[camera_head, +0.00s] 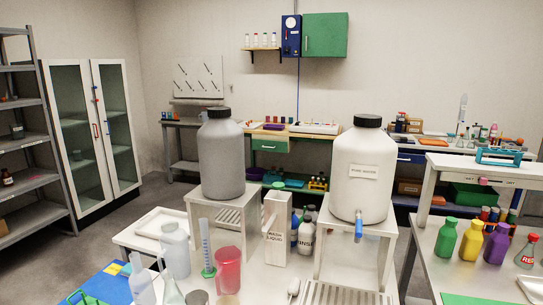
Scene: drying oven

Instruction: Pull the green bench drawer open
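The green bench drawer (270,146) is a small green front with a pale handle, set under the wooden top of the back bench (292,134). It looks shut, though it is small and far off in the view. The large grey bottle and the white bottle stand in front on either side, leaving the drawer front visible between them. Neither of my grippers shows in the head view.
A near table holds a grey bottle (221,160) and a white carboy (362,175) on stands, plus a red beaker (228,270) and jugs. A glass-door cabinet (93,135) and shelving stand left. A side bench (480,245) stands right. Floor is open at left.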

